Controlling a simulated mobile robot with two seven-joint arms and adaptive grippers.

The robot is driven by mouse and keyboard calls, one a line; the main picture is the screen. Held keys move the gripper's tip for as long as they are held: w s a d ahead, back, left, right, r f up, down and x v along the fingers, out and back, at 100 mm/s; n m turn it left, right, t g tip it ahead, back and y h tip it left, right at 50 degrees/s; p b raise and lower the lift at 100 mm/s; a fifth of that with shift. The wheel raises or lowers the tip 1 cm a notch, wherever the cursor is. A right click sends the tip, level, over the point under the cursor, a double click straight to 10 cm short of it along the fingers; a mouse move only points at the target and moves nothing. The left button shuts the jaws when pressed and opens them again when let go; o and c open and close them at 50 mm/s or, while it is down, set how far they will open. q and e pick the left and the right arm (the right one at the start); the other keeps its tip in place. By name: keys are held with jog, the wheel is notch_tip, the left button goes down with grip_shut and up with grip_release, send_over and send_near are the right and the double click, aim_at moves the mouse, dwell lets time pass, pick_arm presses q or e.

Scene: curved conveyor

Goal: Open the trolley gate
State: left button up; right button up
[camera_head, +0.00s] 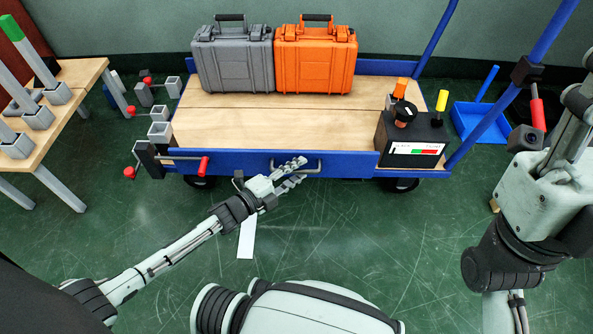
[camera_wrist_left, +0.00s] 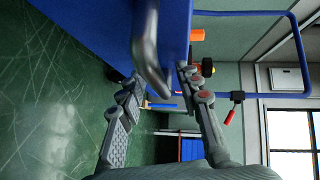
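The trolley has a wooden deck (camera_head: 235,125) and a blue front gate (camera_head: 345,163) that stands upright. A metal bar handle (camera_head: 312,167) is fixed to the gate's outer face; it also shows close up in the left wrist view (camera_wrist_left: 147,50). A red-handled latch (camera_head: 204,166) sits at the gate's left end. My left gripper (camera_head: 295,172) is open in front of the handle. In the left wrist view its fingers (camera_wrist_left: 160,105) are spread, with the handle just beyond them; contact cannot be told. My right gripper (camera_head: 577,100) shows only partly at the right edge.
A grey case (camera_head: 233,62) and an orange case (camera_head: 315,62) stand at the back of the deck. A black control box (camera_head: 410,135) sits at its front right. A wooden table (camera_head: 65,110) is at left, a blue bin (camera_head: 480,122) at right. Green floor before the gate is mostly clear.

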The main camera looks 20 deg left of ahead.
pick_arm(q)
grip_shut()
jog(key=shift+f, duration=0.1)
dwell(0.4)
